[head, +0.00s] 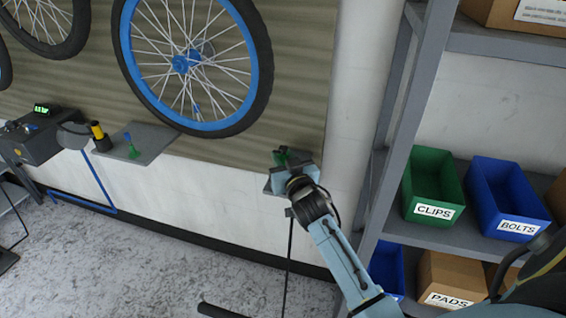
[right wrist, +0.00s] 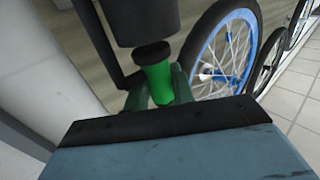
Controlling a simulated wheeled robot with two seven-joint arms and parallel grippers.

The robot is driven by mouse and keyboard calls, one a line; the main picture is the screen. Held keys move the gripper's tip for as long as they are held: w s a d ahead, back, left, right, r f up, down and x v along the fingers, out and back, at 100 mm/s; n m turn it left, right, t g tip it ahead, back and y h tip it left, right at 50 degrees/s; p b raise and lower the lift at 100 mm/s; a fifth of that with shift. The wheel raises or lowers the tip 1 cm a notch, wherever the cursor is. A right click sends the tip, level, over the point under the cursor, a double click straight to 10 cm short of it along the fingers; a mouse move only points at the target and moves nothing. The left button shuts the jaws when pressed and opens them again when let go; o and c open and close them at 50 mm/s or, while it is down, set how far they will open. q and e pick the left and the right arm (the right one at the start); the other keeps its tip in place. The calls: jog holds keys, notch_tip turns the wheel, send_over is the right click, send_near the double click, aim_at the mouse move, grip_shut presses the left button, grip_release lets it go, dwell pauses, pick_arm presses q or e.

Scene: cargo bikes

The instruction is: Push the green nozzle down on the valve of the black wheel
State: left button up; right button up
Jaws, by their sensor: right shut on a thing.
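In the right wrist view my right gripper (right wrist: 160,92) is shut on the green nozzle (right wrist: 157,80), with a finger on each side. The nozzle has a black top and stands close under a dark cylinder (right wrist: 142,18); whether they touch I cannot tell. The black wheel (head: 45,22) hangs at the top left, cut off by the picture edge, well away from this gripper. Its valve cannot be made out. My left gripper is not in view.
A wheel with a blue rim (head: 265,70) hangs at the centre. A grey shelf (head: 160,140) holds a yellow-black item (head: 99,137) and a green-blue piece (head: 131,147). A dark unit (head: 35,147) is left. Shelving with a green bin (head: 432,185) and blue bin (head: 510,195) stands right.

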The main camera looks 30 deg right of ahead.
aim_at(284, 149)
notch_tip(284, 149, up, 7)
jog(key=shift+f+p, duration=0.1)
jog(key=shift+p, duration=0.7)
jog(key=shift+s+r, duration=0.25)
jog(key=shift+r, duration=0.1)
pick_arm(q)
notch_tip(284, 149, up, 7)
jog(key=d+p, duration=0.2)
jog(key=p, duration=0.3)
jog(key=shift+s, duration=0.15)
pick_arm(e)
jog(key=v, duration=1.1)
jog(key=shift+s, duration=0.25)
